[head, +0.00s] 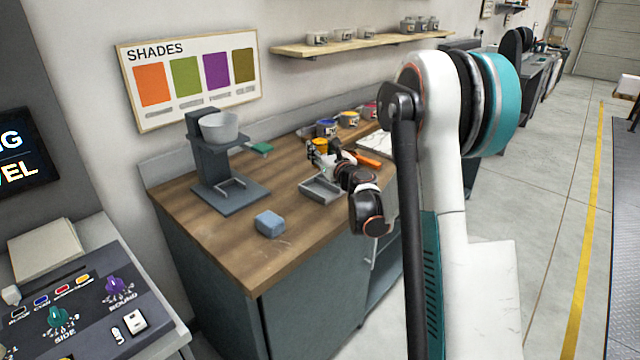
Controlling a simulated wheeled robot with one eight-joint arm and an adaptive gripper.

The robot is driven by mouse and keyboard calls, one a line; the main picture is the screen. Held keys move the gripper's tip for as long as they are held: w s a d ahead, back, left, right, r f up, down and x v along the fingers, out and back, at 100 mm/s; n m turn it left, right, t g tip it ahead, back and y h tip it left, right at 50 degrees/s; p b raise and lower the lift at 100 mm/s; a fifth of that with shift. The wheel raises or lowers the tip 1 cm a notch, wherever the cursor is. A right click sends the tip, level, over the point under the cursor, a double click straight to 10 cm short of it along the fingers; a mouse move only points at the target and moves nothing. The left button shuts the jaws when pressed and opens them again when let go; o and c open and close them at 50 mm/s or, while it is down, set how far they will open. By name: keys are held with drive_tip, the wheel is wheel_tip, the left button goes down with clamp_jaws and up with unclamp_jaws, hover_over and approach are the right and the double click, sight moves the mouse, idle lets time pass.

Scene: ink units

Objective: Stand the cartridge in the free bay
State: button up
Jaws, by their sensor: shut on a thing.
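My gripper (316,154) is small and dark in the head view, over the back part of the wooden bench. It is shut on a small yellow-orange thing (320,144), partly hidden by the fingers. At this size I cannot tell for sure that this is the cartridge, or whether it touches the bench. I cannot make out a free bay in this view. My arm hides part of the bench's right end.
The wooden bench (238,247) holds a grey stand with a white bowl (219,127), a grey tray (321,189), a blue block (269,223) and several ink tins (327,128). A control console (95,300) stands at the left. The bench's front left is mostly clear.

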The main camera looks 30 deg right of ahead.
wheel_tip(320, 180, down, 9)
drive_tip(key=b, duration=0.3)
drive_tip(key=shift+f, duration=0.2)
drive_tip(key=shift+f, duration=0.1)
drive_tip(key=o, duration=0.8)
drive_tip(key=shift+o, duration=0.2)
drive_tip(key=shift+s, duration=0.15)
drive_tip(key=s, duration=0.4)
drive_tip(key=s+p, duration=0.1)
drive_tip(key=s, duration=0.3)
drive_tip(key=s+p, duration=0.1)
drive_tip(key=s, duration=0.2)
drive_tip(key=shift+s+a, duration=0.3)
drive_tip(key=shift+s, duration=0.1)
